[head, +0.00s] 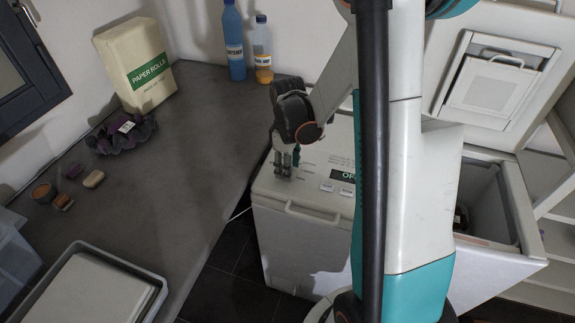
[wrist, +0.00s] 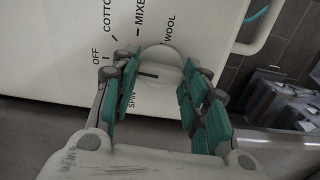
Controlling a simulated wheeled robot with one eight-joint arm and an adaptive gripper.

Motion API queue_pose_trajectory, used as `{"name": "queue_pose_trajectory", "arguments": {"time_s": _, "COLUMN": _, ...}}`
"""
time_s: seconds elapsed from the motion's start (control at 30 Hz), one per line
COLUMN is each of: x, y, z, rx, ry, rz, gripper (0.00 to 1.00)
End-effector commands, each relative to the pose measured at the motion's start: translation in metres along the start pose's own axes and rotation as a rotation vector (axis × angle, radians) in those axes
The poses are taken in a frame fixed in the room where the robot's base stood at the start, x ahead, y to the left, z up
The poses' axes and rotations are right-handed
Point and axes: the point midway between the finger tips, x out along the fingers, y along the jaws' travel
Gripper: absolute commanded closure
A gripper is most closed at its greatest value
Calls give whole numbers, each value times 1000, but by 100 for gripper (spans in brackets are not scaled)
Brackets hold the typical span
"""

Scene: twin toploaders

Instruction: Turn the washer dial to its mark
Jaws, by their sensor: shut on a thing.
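The white washer (head: 312,240) stands in the middle of the head view, with its lid closed. In the wrist view its dial (wrist: 160,60) is a round white knob with a short dark line on its face. OFF, COTTON, MIXED, WOOL and SPIN are printed around it. The line lies roughly across the picture; I cannot tell exactly which label it meets. My gripper (wrist: 160,77) is shut on the dial, with green-padded fingers on either side. In the head view my gripper (head: 285,165) reaches down to the washer's top left part and hides the dial.
An open toploader (head: 490,262) with a raised lid (head: 497,78) stands at the right. A grey counter (head: 185,150) at the left holds a paper rolls pack (head: 136,65), a blue bottle (head: 234,42), an orange-filled bottle (head: 262,50) and a tray (head: 150,297).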

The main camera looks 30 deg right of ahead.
Motion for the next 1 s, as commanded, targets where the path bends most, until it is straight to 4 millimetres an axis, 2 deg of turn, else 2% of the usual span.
{"name": "queue_pose_trajectory", "arguments": {"time_s": 0.27, "x": 1, "y": 0, "z": 0, "rx": 196, "ry": 0, "rz": 0, "gripper": 82}}
{"name": "queue_pose_trajectory", "arguments": {"time_s": 1.0, "x": 0, "y": 0, "z": 0, "rx": 898, "ry": 0, "rz": 0, "gripper": 82}}
